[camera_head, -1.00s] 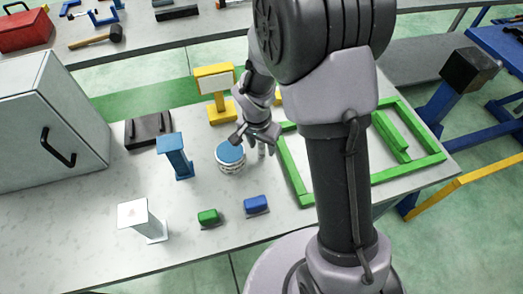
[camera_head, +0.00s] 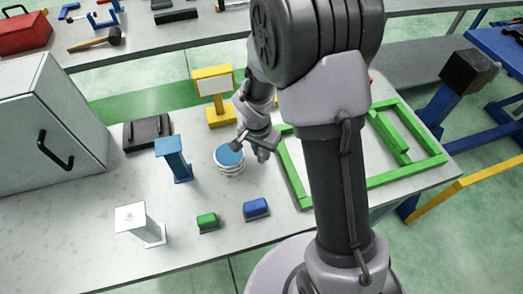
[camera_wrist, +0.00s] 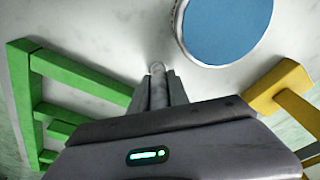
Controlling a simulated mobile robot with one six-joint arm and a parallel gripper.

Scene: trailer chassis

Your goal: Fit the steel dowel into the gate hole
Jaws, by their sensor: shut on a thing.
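My gripper (camera_wrist: 158,92) is shut on the steel dowel (camera_wrist: 157,72), a thin grey rod whose rounded tip shows beyond the fingers in the wrist view. In the head view my gripper (camera_head: 262,152) is above the white table, between the blue-topped round container and the green frame; the dowel is too small to make out there. The green frame, seemingly the gate (camera_head: 292,172), lies on the table to the right, partly hidden behind my arm. It also shows at the left of the wrist view (camera_wrist: 22,85). I cannot make out its hole.
The white container with a blue top (camera_head: 229,158) is just left of my gripper. A yellow stand (camera_head: 215,95) is behind it. A blue post (camera_head: 175,160), a white post (camera_head: 140,222), a green block (camera_head: 207,221) and a blue block (camera_head: 256,208) stand on the table.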

